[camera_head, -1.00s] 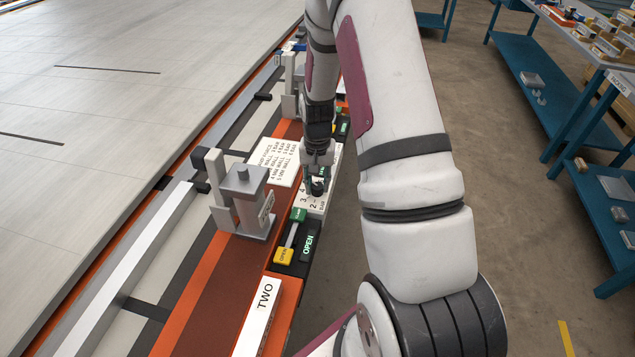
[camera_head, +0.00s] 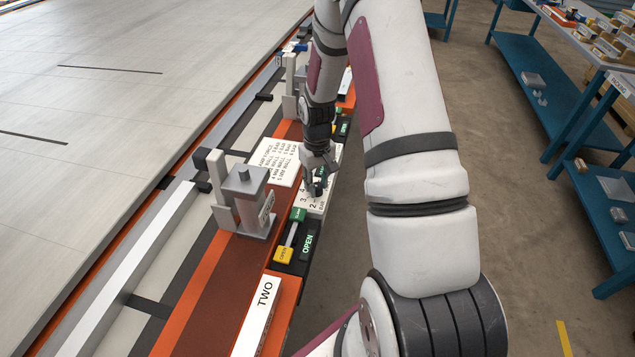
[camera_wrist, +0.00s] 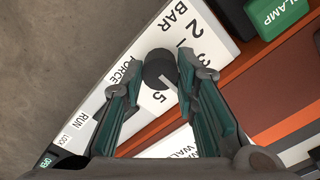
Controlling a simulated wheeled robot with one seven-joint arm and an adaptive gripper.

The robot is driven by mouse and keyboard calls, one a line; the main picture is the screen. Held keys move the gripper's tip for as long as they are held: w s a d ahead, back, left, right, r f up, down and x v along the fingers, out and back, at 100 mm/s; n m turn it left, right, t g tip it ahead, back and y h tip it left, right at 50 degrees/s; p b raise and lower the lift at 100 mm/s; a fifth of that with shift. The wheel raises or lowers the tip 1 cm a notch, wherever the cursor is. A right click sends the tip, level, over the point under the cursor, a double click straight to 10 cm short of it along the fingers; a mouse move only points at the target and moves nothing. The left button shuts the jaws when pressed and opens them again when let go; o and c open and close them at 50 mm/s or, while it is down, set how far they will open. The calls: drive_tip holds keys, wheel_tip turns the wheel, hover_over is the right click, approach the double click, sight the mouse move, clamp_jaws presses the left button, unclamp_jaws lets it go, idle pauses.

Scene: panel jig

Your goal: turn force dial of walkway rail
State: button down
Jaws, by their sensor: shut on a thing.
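The force dial is a dark round knob (camera_wrist: 158,68) on a white plate (camera_wrist: 140,56) printed with FORCE, BAR and numbers. In the wrist view my gripper (camera_wrist: 159,72) has one finger on each side of the knob and is shut on it. A pale line on the knob points toward the lower right, near the 5. The right finger covers part of the number ring. In the head view my gripper (camera_head: 318,183) reaches down onto the numbered plate (camera_head: 322,203) on the orange rail, and the knob is mostly hidden.
In the head view a grey clamp post (camera_head: 243,200), a yellow-ended OPEN lever (camera_head: 283,255) and a white force chart (camera_head: 279,160) stand close by. Blue shelving (camera_head: 560,110) is at right, across open floor.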

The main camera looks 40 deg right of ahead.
sight(317, 186)
idle(0.4)
drive_tip(key=c, duration=1.2)
unclamp_jaws()
drive_tip(key=shift+c, duration=0.2)
wheel_tip(317, 186, up, 12)
